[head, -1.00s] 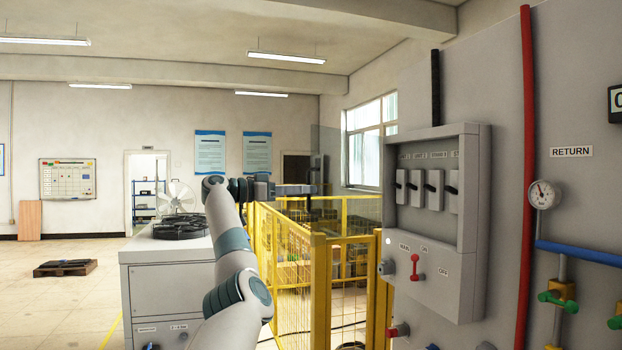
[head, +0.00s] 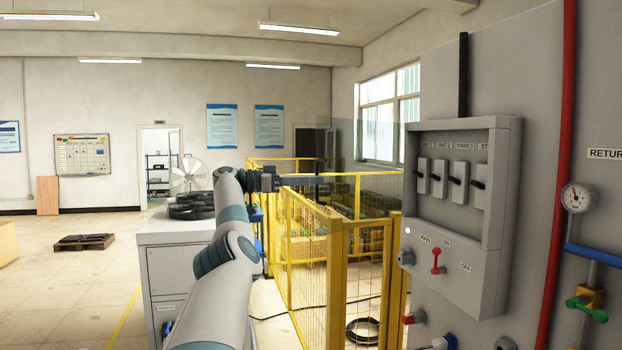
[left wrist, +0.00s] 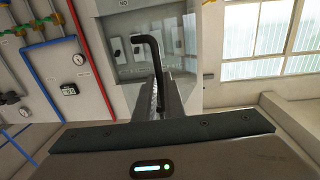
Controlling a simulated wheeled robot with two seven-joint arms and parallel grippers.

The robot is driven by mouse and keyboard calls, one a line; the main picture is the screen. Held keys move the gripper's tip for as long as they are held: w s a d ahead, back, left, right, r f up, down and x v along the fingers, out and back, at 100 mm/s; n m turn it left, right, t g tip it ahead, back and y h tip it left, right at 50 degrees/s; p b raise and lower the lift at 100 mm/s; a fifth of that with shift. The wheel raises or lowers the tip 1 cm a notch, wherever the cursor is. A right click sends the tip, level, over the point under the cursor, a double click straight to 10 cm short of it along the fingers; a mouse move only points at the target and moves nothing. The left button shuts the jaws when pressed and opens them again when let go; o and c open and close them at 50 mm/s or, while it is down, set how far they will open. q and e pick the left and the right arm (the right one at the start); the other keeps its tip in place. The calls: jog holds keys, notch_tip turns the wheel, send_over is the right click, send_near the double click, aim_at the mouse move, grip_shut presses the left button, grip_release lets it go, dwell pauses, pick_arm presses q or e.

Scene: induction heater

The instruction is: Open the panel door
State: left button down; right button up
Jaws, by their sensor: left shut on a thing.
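The panel door is a see-through tinted pane (head: 368,158) standing out to the left of the grey panel box (head: 502,190). It is open, and the box's switches are uncovered. My left gripper (head: 303,182) is at the pane's outer edge, far from the box. In the left wrist view my left gripper (left wrist: 160,105) is shut on the black bent door handle (left wrist: 152,50); the pane shows behind it. The exact finger contact is partly hidden. My right gripper is not in view.
The box has several black-handled switches (head: 455,182) and a red lever (head: 436,260). Yellow fencing (head: 338,290) stands below and behind the door. A grey cabinet (head: 165,262) is left of it, behind my arm. Pipes and a gauge (head: 577,198) are on the right wall.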

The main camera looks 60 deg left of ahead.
pick_arm(q)
jog(key=shift+w+d+f, duration=0.1)
jog(key=shift+w+d, duration=0.05)
jog(key=shift+w, duration=0.05)
jog(key=c, duration=2.2)
grip_release()
jog(key=o, duration=0.4)
jog(key=shift+w, duration=0.2)
jog(key=shift+c, duration=0.2)
jog(key=shift+w+f, duration=0.15)
jog(key=shift+w, duration=0.3)
jog(key=p+v, duration=0.2)
jog(key=v, duration=1.5)
jog(key=shift+s+p, duration=0.2)
jog(key=shift+p, duration=0.2)
